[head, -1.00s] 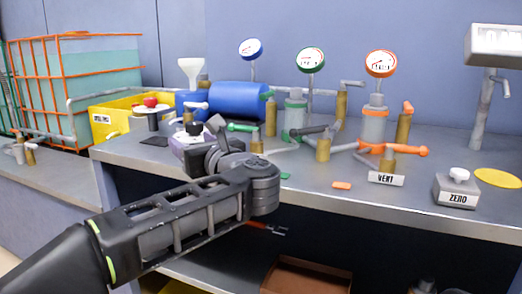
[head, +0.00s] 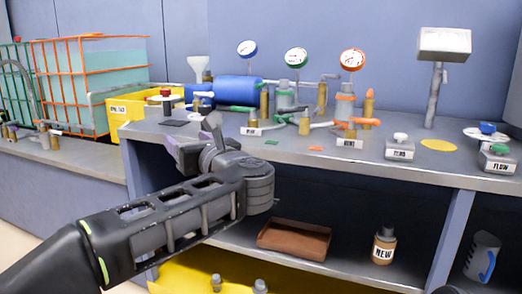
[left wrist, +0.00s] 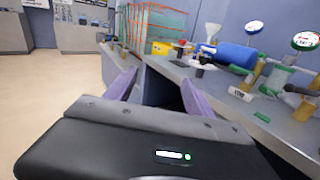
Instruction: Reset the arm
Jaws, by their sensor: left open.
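My left arm reaches in from the lower left in the head view. Its left gripper (head: 192,140) is in front of the left end of the workbench (head: 300,148). In the left wrist view the gripper (left wrist: 158,88) has its two purple fingers wide apart with nothing between them. The bench's front edge and the floor show beyond the fingers. My right arm and gripper are not in view.
The bench holds a blue tank (head: 238,89), several gauges and valves, a ZERO block (head: 400,148) and a FLOW block (head: 497,160). A brown tray (head: 294,240) and a NEW bottle (head: 384,247) are on the lower shelf. A yellow bin (head: 130,108) stands at left.

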